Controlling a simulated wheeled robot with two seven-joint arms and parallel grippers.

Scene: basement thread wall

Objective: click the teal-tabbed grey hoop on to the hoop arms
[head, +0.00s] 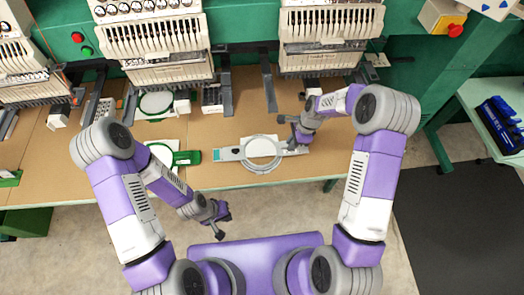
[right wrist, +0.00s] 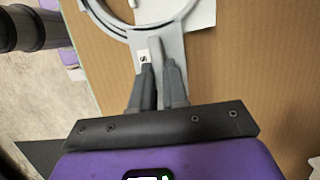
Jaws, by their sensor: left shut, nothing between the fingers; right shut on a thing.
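The grey hoop (head: 246,160), a ring with white inside and flat end tabs, lies level over the front part of the brown table. Its teal tab (head: 218,154) is at its left end. My right gripper (head: 298,140) is shut on the hoop's right end tab; the right wrist view shows the fingers (right wrist: 159,85) on a grey tab with a small white label. I cannot tell whether the hoop touches the table. Dark bars that look like hoop arms (head: 268,82) stick out below the machine heads, behind the hoop. My left gripper (head: 219,220) is shut and empty, in front of the table.
Embroidery machine heads (head: 158,45) line the back. A side table (head: 490,110) with a blue object stands right. Brown table right of the hoop is clear.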

